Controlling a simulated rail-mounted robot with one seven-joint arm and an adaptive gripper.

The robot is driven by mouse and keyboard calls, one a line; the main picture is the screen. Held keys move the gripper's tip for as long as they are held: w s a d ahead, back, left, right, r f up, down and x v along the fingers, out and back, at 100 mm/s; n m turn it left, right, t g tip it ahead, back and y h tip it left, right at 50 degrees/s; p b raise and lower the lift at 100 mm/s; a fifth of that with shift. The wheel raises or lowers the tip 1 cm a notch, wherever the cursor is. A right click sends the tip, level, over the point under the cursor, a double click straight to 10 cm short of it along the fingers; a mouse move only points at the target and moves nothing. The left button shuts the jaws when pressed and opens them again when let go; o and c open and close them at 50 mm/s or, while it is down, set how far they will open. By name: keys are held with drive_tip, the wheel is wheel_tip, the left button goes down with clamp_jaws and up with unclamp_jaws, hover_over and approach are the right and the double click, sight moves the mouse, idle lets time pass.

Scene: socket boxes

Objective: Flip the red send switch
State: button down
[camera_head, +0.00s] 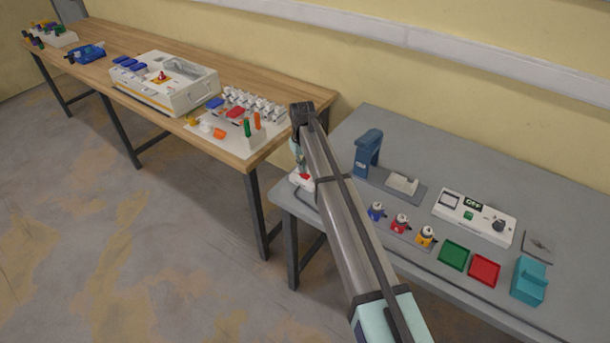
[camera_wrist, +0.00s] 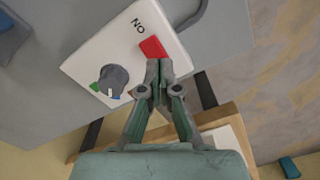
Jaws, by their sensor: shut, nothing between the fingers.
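The red switch (camera_wrist: 153,48) sits on a white control box (camera_wrist: 110,55) in the wrist view, beside the letters "NO" as they read there. My gripper (camera_wrist: 159,66) is shut and empty, its fingertips right at the near edge of the red switch. I cannot tell whether they touch it. A dark grey round knob (camera_wrist: 113,78) with coloured marks is on the same box. In the head view the white box (camera_head: 302,182) with a bit of red shows at the left edge of the grey table, partly hidden by my arm.
On the grey table (camera_head: 340,135) stand a blue clamp-like device (camera_head: 367,152), a white panel with a display (camera_head: 474,217), several coloured connectors (camera_head: 401,222), a green tray (camera_head: 454,255), a red tray (camera_head: 485,270) and a teal holder (camera_head: 529,281). A wooden bench (camera_head: 130,50) with equipment is at left.

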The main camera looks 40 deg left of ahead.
drive_tip(key=shift+f, duration=0.7)
idle(0.4)
drive_tip(key=shift+r, duration=0.1)
drive_tip(key=shift+r+p, duration=1.15)
drive_tip(key=shift+r, duration=2.25)
